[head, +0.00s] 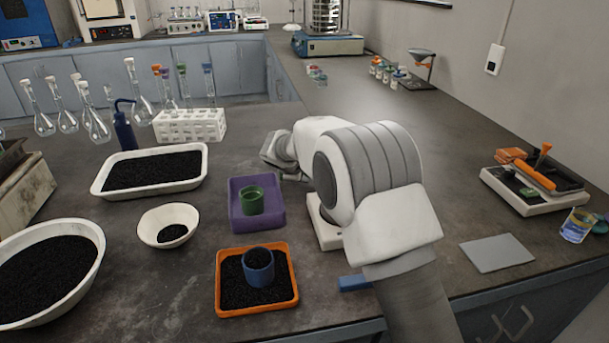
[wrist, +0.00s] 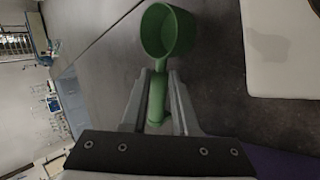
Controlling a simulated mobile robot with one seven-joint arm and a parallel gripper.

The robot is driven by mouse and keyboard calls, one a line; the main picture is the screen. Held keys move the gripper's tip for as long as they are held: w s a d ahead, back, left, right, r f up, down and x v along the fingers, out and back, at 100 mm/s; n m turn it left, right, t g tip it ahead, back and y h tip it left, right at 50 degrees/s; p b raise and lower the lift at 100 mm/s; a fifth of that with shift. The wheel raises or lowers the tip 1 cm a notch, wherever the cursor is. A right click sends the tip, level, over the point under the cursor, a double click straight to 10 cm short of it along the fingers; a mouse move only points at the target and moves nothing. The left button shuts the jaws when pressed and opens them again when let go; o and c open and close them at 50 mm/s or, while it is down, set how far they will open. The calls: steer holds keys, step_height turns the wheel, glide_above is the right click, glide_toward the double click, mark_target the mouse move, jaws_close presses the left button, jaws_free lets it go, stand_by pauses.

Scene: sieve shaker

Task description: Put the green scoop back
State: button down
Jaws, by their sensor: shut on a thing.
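The green scoop (wrist: 170,32) shows in the wrist view, with its round cup beyond my fingertips. My gripper (wrist: 157,85) is shut on its handle, which runs back between the two fingers. The scoop's cup looks empty from this angle, though its inside is dark. It is held above the dark bench. In the head view my arm hides the gripper's fingers and the scoop. A green cup (head: 251,206) stands in a purple tray (head: 277,218); part of what may be the same tray shows in the wrist view (wrist: 282,162).
An orange tray (head: 223,300) of black grains holds a blue cup (head: 258,272). A white bowl (head: 146,232), a white tray (head: 98,184) and a white tube rack (head: 190,127) stand left of my arm. The bench behind my arm is mostly clear.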

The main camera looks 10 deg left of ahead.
steer(key=c, duration=1)
jaws_free()
steer(key=shift+o, duration=0.2)
steer(key=shift+r, duration=0.15)
steer(key=p+v, duration=0.1)
steer(key=v, duration=1.1)
steer(key=shift+p, duration=0.35)
steer(key=shift+d, duration=0.1)
